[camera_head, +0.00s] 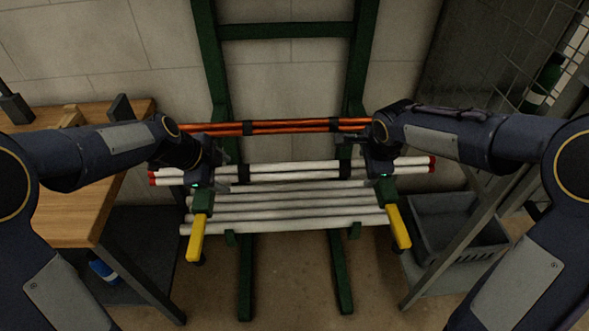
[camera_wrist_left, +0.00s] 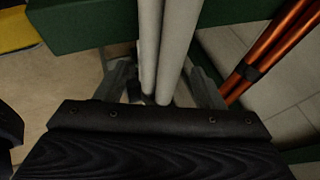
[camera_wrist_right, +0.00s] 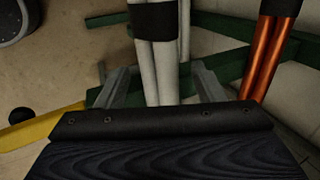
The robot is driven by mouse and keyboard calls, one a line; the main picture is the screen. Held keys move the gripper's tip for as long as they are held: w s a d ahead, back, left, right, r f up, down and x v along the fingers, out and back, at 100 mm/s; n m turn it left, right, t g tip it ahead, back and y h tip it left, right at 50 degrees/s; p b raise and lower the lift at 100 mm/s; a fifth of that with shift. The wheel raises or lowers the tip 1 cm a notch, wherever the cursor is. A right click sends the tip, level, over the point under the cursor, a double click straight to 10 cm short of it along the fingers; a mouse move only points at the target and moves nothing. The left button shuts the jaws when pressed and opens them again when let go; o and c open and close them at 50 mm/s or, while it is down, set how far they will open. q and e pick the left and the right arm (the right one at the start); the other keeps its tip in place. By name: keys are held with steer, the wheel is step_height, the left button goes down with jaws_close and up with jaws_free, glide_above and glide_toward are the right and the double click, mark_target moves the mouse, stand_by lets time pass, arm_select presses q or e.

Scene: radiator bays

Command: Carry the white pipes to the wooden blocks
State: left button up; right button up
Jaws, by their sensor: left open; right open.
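A bundle of white pipes (camera_head: 288,172) with red ends and black straps lies across the green rack. More white pipes without red ends (camera_head: 290,207) lie on the rack's lower front arms. My left gripper (camera_head: 225,172) is open at the bundle's left part; in the left wrist view its fingers (camera_wrist_left: 160,85) stand on either side of two white pipes (camera_wrist_left: 168,45). My right gripper (camera_head: 352,152) is open at the right part; in the right wrist view its fingers (camera_wrist_right: 160,88) flank the strapped white pipes (camera_wrist_right: 155,70). A tan block, perhaps wooden (camera_head: 73,115), sits on the workbench at left.
Orange pipes (camera_head: 275,127) with black straps lie just behind the white bundle. The green rack (camera_head: 245,275) has upright posts and yellow-tipped arms (camera_head: 197,237). The wooden workbench (camera_head: 75,215) stands left, a shelf with a grey bin (camera_head: 455,240) right. The floor in front is clear.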

arm_select(q)
steer(key=c, duration=1.3)
arm_select(e)
steer(key=c, duration=1.3)
arm_select(q)
steer(key=shift+r, duration=0.1)
arm_select(e)
steer(key=shift+r, duration=0.1)
